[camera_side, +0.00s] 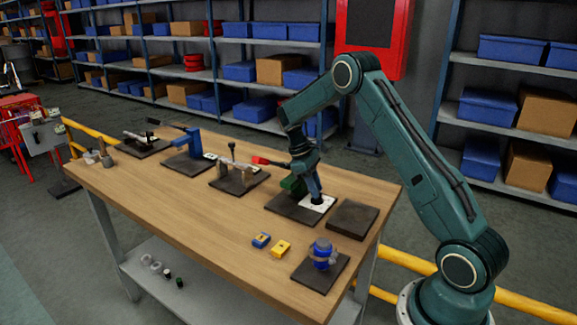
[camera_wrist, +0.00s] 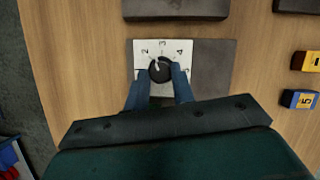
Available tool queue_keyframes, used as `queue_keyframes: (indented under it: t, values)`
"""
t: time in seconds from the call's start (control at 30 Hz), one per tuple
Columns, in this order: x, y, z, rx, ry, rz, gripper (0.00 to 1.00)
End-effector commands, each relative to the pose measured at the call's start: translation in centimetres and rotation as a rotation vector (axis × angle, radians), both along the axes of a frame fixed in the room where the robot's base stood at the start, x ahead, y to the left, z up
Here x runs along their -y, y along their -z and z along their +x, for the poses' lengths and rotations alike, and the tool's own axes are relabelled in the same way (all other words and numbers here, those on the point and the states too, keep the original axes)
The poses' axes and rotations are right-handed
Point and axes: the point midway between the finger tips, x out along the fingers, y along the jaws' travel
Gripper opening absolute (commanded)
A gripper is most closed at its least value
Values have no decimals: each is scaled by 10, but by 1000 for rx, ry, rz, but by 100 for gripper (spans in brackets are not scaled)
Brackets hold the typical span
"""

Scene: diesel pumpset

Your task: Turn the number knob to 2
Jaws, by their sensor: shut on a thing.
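The number knob (camera_wrist: 160,72) is a round black dial with a pale mark, on a white plate (camera_wrist: 135,50) with numbers around it; 2, 3 and 4 can be made out. The pale mark seems to point up and left, roughly between 2 and 3, but it is too small to be sure. My gripper (camera_wrist: 160,70) has its two blue fingers on either side of the knob and is shut on it. In the side view my gripper (camera_side: 316,196) points down at the white plate (camera_side: 318,205), and the knob is hidden there.
The plate lies on a dark base (camera_side: 290,208) on the wooden table (camera_side: 180,210). A dark block (camera_side: 352,219) is to the right. Blue (camera_side: 261,240) and yellow (camera_side: 281,248) numbered blocks and a blue device (camera_side: 322,254) are in front. Other fixtures (camera_side: 238,178) stand to the left.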

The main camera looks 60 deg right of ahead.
Motion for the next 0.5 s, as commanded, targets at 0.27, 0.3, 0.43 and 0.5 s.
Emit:
queue_keyframes:
  t: [0.27,0.3,0.43,0.5]
  values:
    - [-2,-1,0,3,-215,-2,2]
    - [-2,-1,0,3,-238,-1,2]
    - [-3,-1,0,3,-296,-1,2]
    - [-3,-1,0,4,-315,-1,2]
